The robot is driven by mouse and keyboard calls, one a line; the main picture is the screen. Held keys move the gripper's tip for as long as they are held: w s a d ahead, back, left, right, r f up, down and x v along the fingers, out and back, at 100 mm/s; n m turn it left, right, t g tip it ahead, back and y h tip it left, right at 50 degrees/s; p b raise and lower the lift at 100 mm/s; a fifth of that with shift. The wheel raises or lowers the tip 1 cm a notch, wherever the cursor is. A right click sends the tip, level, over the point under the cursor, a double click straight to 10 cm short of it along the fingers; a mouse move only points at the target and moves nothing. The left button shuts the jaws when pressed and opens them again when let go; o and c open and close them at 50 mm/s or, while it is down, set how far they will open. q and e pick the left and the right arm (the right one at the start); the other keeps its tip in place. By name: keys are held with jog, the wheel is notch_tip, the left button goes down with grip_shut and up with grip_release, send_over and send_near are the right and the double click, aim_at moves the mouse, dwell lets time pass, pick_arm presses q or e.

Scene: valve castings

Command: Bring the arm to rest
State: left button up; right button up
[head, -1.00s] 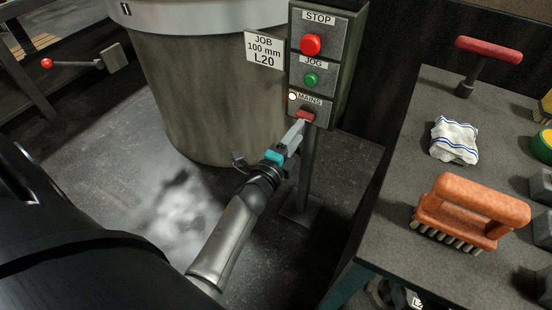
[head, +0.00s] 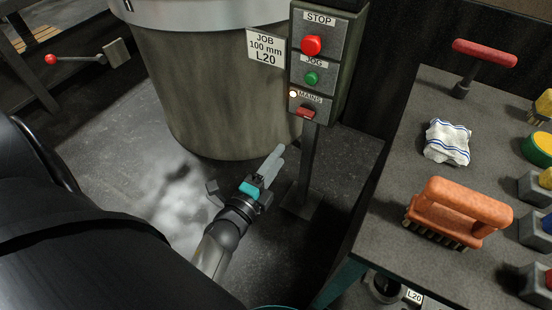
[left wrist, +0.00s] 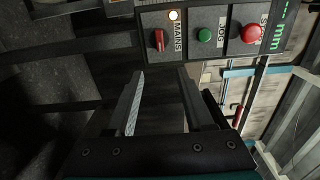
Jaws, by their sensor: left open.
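My left gripper (head: 272,165) is in the middle of the head view, below and to the left of the control box, touching nothing. In the left wrist view its two fingers (left wrist: 160,100) stand apart with nothing between them. The control box (head: 325,50) carries a red STOP button (head: 311,46), a green JOG button (head: 311,78) and a red MAINS switch (head: 305,112) with a lit white lamp (head: 293,94). The MAINS switch also shows in the left wrist view (left wrist: 159,40), beyond the fingertips. My right gripper is out of view.
A large drum (head: 205,95) stands behind my left gripper. At right a bench (head: 400,150) holds an orange brush (head: 458,210), a folded cloth (head: 447,142) and a red-handled tool (head: 484,53). A red-knobbed lever (head: 51,59) is at upper left. Floor around the post is open.

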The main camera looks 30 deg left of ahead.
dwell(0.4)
pick_arm(q)
jog(key=s+a+n+g+y, duration=0.1)
jog(key=a+n+g+y, duration=0.35)
jog(key=n, duration=0.45)
jog(key=s+d+f+n+g+h, duration=0.2)
jog(key=s+d+n+g+h, duration=0.45)
jog(key=s+d+g, duration=0.7)
jog(key=s+a+f+t+y+p, duration=0.1)
jog(key=s+a+f+t+p, duration=0.15)
jog(key=f+p, duration=0.8)
pick_arm(e)
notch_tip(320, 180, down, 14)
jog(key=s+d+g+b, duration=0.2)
jog(key=b, duration=0.1)
pick_arm(q)
jog(key=s+a+f+p, duration=0.6)
jog(key=s+f, duration=0.4)
jog(key=s, duration=0.1)
jog(key=shift+y+p, duration=0.3)
jog(key=shift+p, duration=0.05)
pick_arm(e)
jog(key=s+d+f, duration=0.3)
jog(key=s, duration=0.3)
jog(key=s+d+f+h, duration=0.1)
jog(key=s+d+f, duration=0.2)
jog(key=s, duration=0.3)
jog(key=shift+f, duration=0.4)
